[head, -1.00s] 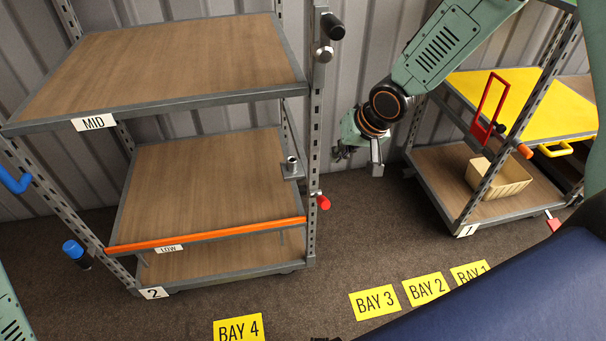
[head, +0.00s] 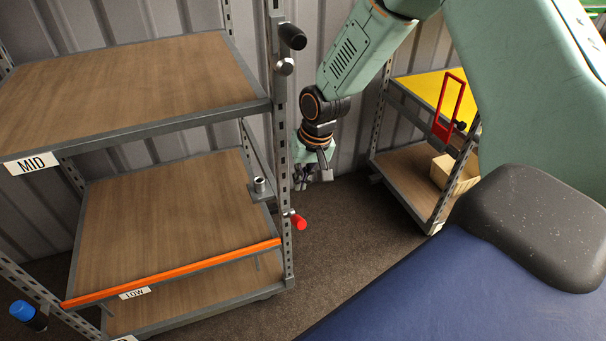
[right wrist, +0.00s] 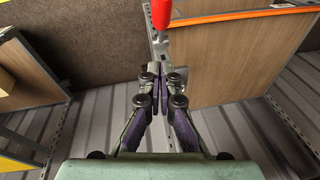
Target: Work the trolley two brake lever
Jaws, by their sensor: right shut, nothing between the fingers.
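Trolley two (head: 185,125) stands at the left, with wood shelves marked MID and LOW. Its brake lever (head: 299,221) is a short red handle low on the right-hand post (head: 281,170), sticking out to the right. In the right wrist view the red lever (right wrist: 160,14) shows at the top, ahead of the fingertips and apart from them. My right gripper (head: 303,178) hangs just above the lever, beside the post. In the right wrist view the right gripper (right wrist: 158,75) has its fingers together, with nothing between them. My left gripper is out of view.
A metal socket (head: 260,188) and a black-ended handle (head: 291,37) sit on trolley two's right side. An orange bar (head: 175,272) edges the LOW shelf. Another trolley with a yellow shelf (head: 425,88) and red frame stands right. Open carpet (head: 345,220) lies between the trolleys.

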